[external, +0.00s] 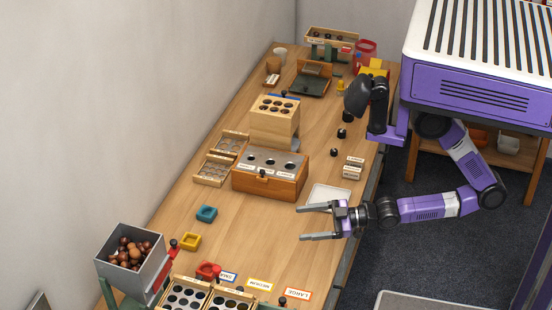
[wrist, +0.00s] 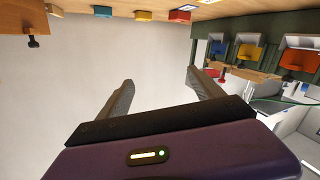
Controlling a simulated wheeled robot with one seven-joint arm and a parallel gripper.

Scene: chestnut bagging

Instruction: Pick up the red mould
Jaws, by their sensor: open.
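The red mould (external: 208,270) is a small block on the table near the front, behind the compartment trays. In the wrist view the red mould (wrist: 180,15) shows small at the top edge. A yellow mould (external: 190,241) and a teal mould (external: 206,213) lie in a row behind it; the yellow (wrist: 143,15) and teal (wrist: 103,11) ones also show in the wrist view. My gripper (external: 302,222) is open and empty, over the table's right part, well apart from the red mould. Its fingers (wrist: 160,78) spread with nothing between them.
A grey bin of chestnuts (external: 130,262) stands at the front left. Trays with dark holes (external: 205,297) and label cards (external: 259,285) lie close to the red mould. A wooden box (external: 269,182) and a white tray (external: 327,195) stand farther back. Table between gripper and moulds is clear.

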